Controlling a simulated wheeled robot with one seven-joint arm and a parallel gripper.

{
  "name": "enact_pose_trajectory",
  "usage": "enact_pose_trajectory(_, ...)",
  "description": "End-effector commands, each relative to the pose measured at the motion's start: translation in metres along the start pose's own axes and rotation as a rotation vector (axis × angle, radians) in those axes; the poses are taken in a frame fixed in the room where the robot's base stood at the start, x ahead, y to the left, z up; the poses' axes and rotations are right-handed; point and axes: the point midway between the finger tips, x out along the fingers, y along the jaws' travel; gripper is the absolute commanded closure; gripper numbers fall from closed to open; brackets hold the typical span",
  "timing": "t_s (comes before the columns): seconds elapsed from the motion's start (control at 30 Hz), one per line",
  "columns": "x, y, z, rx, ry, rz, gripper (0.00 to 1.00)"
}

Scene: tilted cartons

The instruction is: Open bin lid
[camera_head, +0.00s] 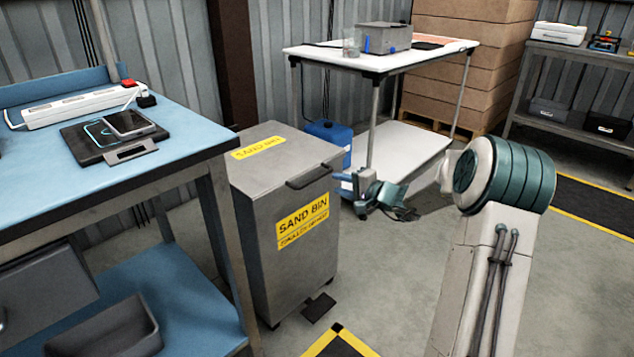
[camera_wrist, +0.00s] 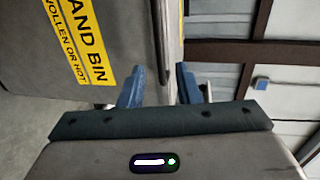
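The grey metal sand bin (camera_head: 262,215) stands on the floor with its lid (camera_head: 285,150) down. A dark bar handle (camera_head: 308,178) is on the lid's front edge, above a yellow SAND BIN label (camera_head: 302,222). My gripper (camera_head: 343,184) is just right of the handle, at about lid height. In the wrist view, the two blue fingers of my gripper (camera_wrist: 161,88) are apart with nothing held between them. The bin's front (camera_wrist: 45,40) and label (camera_wrist: 85,40) appear there turned sideways. A dark edge runs toward the finger gap; contact cannot be told.
A blue workbench (camera_head: 180,120) with a power strip (camera_head: 80,107) stands close on the bin's left. A white table (camera_head: 385,60) and a blue canister (camera_head: 328,140) are behind. A dark pedal (camera_head: 318,307) is at the bin's foot. Floor to the right is clear.

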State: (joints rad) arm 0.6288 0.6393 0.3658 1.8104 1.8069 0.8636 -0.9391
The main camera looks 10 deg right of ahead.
Motion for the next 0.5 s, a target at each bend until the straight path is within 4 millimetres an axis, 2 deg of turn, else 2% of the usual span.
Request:
enact_pose_trajectory(0.1, 0.029, 0.002, 0.001, -0.001, -0.004, -0.001, 0.7)
enact_pose_trajectory(0.3, 0.069, 0.002, 0.001, 0.0, -0.003, -0.001, 0.7)
enact_pose_trajectory(0.5, 0.092, 0.001, 0.001, -0.001, -0.002, 0.001, 0.7)
